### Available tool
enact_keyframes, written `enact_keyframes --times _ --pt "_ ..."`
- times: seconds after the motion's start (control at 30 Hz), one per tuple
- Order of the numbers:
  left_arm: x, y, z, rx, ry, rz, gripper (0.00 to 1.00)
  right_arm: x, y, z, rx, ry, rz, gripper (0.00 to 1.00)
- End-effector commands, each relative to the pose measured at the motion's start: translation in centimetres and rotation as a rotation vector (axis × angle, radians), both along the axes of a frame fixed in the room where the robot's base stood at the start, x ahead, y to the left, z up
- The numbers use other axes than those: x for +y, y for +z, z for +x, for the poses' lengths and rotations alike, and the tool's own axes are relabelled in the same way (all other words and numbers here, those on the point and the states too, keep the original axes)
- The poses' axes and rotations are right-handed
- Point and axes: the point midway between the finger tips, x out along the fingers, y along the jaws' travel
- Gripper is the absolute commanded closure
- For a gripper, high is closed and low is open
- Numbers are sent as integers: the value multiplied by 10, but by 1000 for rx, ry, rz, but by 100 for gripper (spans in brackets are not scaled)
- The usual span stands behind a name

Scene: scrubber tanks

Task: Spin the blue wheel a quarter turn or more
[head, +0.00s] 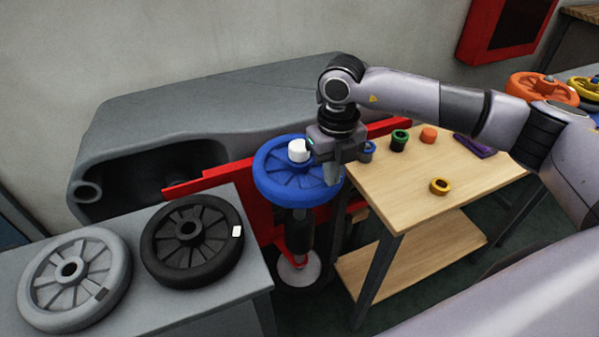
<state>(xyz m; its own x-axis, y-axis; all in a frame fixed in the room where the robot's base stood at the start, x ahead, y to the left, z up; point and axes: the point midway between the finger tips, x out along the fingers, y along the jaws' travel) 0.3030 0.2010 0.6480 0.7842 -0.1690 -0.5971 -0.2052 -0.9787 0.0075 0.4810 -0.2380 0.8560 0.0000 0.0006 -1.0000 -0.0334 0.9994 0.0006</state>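The blue wheel (272,190) is mounted flat on top of an upright post, between the grey bench and the wooden table. A white cylindrical piece (298,151) stands up on its upper face. My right gripper (331,177) points down at the right edge of the wheel, with a finger at or just over the rim. The frame does not show whether it touches the wheel. The second finger is not clearly seen, so its opening cannot be told. My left gripper is not in view.
A grey wheel (73,279) and a black wheel (192,240) lie on the left bench. The wooden table (410,205) at right holds small coloured rings and caps. Red framework (262,213) and a large grey housing (230,100) stand behind the blue wheel.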

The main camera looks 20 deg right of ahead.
Motion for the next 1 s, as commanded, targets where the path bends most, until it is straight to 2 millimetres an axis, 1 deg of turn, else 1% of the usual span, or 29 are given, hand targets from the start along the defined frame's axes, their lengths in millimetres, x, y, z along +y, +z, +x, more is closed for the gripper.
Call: enact_keyframes --times 0.27,0.57,0.87,1.0 --pt "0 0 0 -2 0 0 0 -2 -1 1 1 -1 -2 100" --pt "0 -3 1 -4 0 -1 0 -19 -1 11 0 -2 -2 100" --pt "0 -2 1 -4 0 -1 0 -19 1 11 0 0 -1 100" --pt "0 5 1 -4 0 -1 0 -19 10 11 0 0 -1 100"
